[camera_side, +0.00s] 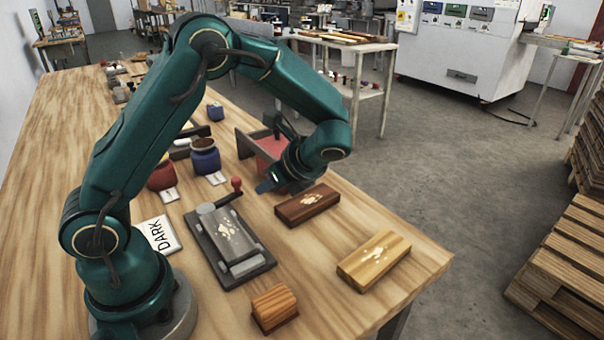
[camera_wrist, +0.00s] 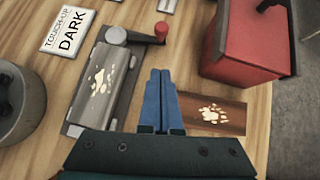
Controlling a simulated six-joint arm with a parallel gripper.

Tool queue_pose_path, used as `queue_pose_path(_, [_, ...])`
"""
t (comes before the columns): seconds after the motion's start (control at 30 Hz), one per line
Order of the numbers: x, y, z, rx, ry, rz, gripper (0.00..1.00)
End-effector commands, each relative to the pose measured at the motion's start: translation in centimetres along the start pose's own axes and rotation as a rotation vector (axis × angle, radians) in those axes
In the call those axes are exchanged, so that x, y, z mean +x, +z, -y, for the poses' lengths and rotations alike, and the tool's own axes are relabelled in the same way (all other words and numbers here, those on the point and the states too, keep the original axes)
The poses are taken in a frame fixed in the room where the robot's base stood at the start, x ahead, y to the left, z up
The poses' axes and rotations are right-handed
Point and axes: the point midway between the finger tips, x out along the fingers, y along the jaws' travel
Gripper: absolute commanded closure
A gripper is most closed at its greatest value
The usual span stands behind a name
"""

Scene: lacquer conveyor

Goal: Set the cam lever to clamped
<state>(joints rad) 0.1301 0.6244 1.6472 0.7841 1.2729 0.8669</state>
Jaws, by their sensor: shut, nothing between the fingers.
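The cam lever (camera_side: 228,196) is a dark arm with a red knob, at the far end of a grey clamping fixture (camera_side: 232,278). In the wrist view, the lever (camera_wrist: 140,38) points right from a round grey cam (camera_wrist: 116,35) to the red knob (camera_wrist: 161,29). A dark grey panel with pale flakes (camera_side: 228,235) lies in the fixture. My gripper (camera_side: 265,187) is shut and empty, right of the knob in the side view. In the wrist view, the blue fingers (camera_wrist: 160,78) are right of the panel, apart from the lever. Contact between cam and panel cannot be told.
A dark brown block (camera_side: 307,205) lies close to the gripper, with a light wood block (camera_side: 374,260) nearer the table edge. A red container (camera_wrist: 250,40) stands right of the fingers. Blue (camera_side: 205,155) and red jars (camera_side: 160,178) stand behind the fixture. A "DARK" card (camera_side: 160,234) lies left.

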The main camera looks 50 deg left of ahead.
Motion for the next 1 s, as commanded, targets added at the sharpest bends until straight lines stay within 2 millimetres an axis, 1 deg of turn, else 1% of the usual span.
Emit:
queue_pose_path(0.03, [1.2, 0.0, -0.2, 0.003, 0.008, 0.001, 1.00])
queue_pose_path(0.13, [3.2, 0.0, -0.1, 0.002, 0.007, 0.001, 1.00])
queue_pose_path(0.17, [3.7, 0.0, -0.2, 0.003, 0.007, -0.001, 1.00])
queue_pose_path(0.2, [4.1, 0.7, -0.1, -0.002, 0.005, -0.001, 1.00])
queue_pose_path(0.33, [5.3, 1.9, -0.1, -0.002, 0.002, -0.001, 1.00])
queue_pose_path(0.53, [6.1, 2.8, 0.0, 0.001, -0.001, -0.002, 1.00])
queue_pose_path(1.0, [6.2, 2.9, 0.0, -0.006, 0.006, -0.002, 1.00])
